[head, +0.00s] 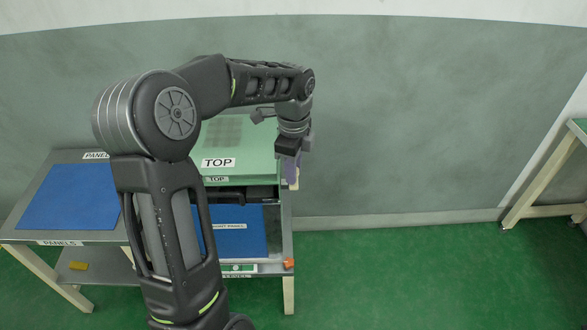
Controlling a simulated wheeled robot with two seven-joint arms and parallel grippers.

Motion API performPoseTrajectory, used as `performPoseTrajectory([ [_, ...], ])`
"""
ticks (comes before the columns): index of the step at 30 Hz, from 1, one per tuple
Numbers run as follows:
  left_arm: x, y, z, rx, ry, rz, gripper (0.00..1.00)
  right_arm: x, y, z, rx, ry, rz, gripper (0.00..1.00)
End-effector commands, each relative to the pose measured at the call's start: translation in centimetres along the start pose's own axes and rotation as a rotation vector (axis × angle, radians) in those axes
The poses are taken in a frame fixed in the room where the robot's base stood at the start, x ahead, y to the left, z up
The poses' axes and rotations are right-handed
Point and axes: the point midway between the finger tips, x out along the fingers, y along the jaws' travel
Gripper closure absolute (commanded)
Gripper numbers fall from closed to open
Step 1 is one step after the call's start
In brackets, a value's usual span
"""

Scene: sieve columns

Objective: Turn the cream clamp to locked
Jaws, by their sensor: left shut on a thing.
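My left gripper (289,160) points down at the right edge of the pale green unit marked TOP (240,142). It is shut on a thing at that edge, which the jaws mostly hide. A narrow purple piece (291,172) shows at the jaws; I cannot tell whether it is a clamp or part of the gripper. I cannot make out the cream clamp or how it is turned. My right gripper is not in view.
A bench with a blue panel (68,197) stands at left, marked PANELS. Another blue panel (238,232) lies below the unit, partly behind my left arm. An orange piece (289,263) is at the lower right corner. Green floor (400,270) is clear to the right.

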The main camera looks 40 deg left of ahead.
Motion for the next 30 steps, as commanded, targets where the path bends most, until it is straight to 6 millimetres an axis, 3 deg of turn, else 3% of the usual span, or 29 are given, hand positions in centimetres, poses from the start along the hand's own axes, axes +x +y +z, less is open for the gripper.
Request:
performPoseTrajectory([
  [4, -0.02, -0.02, 0.00, 0.000, 0.000, -0.001, 1.00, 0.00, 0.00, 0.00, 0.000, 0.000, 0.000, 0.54],
  [30, -0.05, -0.04, -0.01, 0.000, 0.000, -0.002, 1.00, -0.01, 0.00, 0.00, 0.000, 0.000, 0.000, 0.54],
])
